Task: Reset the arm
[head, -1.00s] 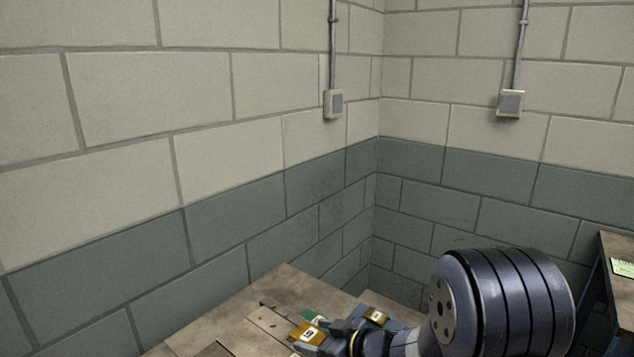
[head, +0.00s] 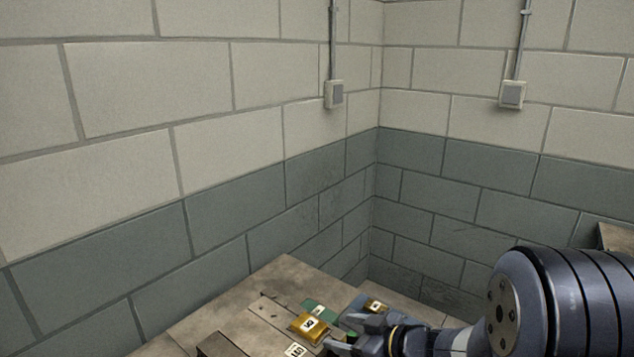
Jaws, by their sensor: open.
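My gripper (head: 347,335) is low in the head view, over the near bench, with its jaws open. It points left, and the rest of my arm runs off to the lower right. A yellow block with a numbered label (head: 310,325) lies on the bench just left of the jaws, apart from them as far as I can tell. A green piece (head: 318,308) lies behind it.
The bench (head: 262,287) has a worn top, with a white label (head: 295,349) and a dark brown piece (head: 217,345) at its near edge. Block walls meet in a corner behind it. Part of another bench (head: 613,237) shows at the right edge.

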